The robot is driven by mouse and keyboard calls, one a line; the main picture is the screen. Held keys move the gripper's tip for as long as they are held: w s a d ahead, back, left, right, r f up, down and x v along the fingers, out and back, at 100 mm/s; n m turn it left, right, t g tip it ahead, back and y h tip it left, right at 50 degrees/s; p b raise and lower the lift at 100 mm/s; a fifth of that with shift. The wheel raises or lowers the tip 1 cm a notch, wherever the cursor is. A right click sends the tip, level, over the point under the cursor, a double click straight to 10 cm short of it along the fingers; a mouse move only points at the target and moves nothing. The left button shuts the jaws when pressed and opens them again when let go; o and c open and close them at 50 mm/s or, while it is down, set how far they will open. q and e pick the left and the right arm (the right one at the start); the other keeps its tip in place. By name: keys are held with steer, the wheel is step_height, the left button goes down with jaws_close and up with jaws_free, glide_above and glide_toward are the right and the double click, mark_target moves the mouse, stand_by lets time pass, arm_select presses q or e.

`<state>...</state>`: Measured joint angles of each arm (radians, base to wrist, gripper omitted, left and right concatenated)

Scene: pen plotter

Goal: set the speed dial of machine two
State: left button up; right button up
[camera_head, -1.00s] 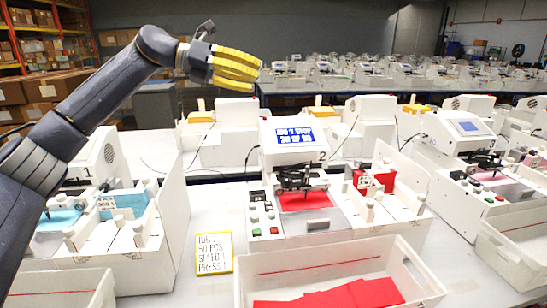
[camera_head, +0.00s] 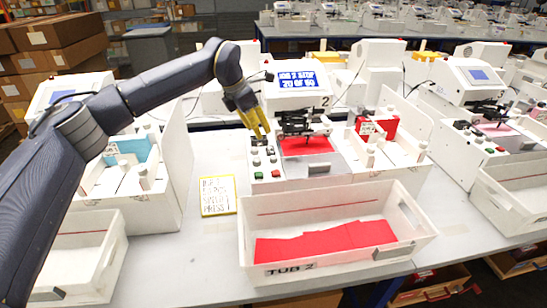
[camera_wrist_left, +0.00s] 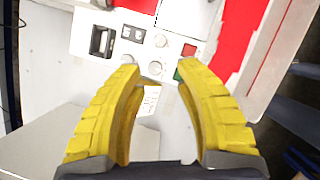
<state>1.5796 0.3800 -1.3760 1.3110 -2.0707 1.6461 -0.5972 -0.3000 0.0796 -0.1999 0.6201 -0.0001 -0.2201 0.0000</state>
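Machine two (camera_head: 345,185) stands in the middle of the head view, white, marked 2, with a lit blue screen (camera_head: 297,80) whose text I cannot read surely. Its control panel (camera_head: 259,160) is at its left front. I cannot tell which is the speed dial. My left gripper (camera_head: 262,134) is open, yellow fingers pointing down over the panel, apparently touching nothing. My right gripper is out of view.
A yellow-framed card (camera_head: 218,196) with handwriting lies left of the machine. A white tub (camera_head: 410,242) marked TUB 2 holds red sheets in front. Neighbouring machines stand left and right (camera_head: 482,130). My left arm crosses over the left machine.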

mark_target(273, 157)
arm_select(q)
steer(key=x, duration=1.4)
steer(key=shift+w+d+f, duration=0.1)
steer(key=shift+d+f, duration=0.05)
steer(key=shift+f, duration=0.05)
jaws_close()
